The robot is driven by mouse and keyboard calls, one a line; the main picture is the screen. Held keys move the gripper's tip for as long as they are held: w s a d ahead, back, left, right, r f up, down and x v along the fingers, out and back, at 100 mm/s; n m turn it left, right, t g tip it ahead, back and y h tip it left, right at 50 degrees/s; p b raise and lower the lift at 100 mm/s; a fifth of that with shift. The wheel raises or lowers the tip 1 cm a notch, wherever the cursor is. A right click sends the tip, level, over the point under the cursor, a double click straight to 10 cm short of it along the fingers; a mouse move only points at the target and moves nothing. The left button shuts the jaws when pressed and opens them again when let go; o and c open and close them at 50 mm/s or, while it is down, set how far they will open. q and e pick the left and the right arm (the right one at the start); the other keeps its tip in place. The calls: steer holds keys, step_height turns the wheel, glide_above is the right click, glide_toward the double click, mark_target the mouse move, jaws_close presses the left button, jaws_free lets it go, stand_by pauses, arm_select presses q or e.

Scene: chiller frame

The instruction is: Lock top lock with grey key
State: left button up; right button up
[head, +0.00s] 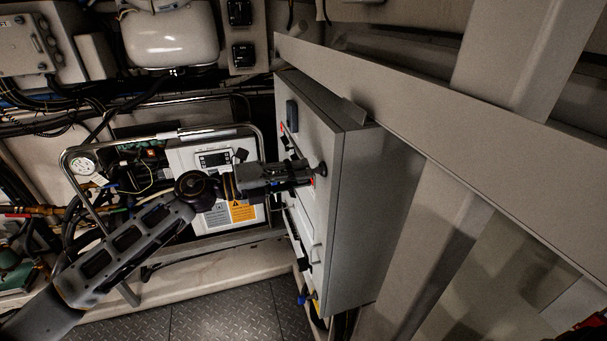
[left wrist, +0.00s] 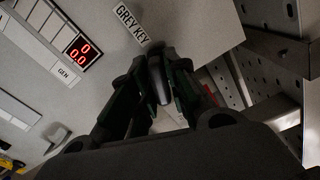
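The grey cabinet (head: 375,210) stands right of centre in the head view, its front facing left. In the left wrist view the fingers of my left gripper (left wrist: 160,75) close in on a dark grey rounded piece (left wrist: 158,88), which looks like the grey key. A label reading GREY KEY (left wrist: 131,22) is on the panel just beyond the fingertips. The fingers hide the top lock, so I cannot tell how the key sits in it. My right gripper is not in view.
A red digital display (left wrist: 82,50) is on the panel. A sloping beam (head: 440,110) passes above the cabinet. A tubular rail (head: 165,136) and a white control box (head: 205,160) stand left of it. Checker-plate floor (head: 235,315) lies below.

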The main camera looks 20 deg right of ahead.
arm_select(q)
steer(key=shift+n, duration=1.8)
steer(key=o, duration=1)
steer(key=shift+a, duration=0.1)
steer(key=a, duration=0.6)
steer(key=shift+a+b, duration=0.4)
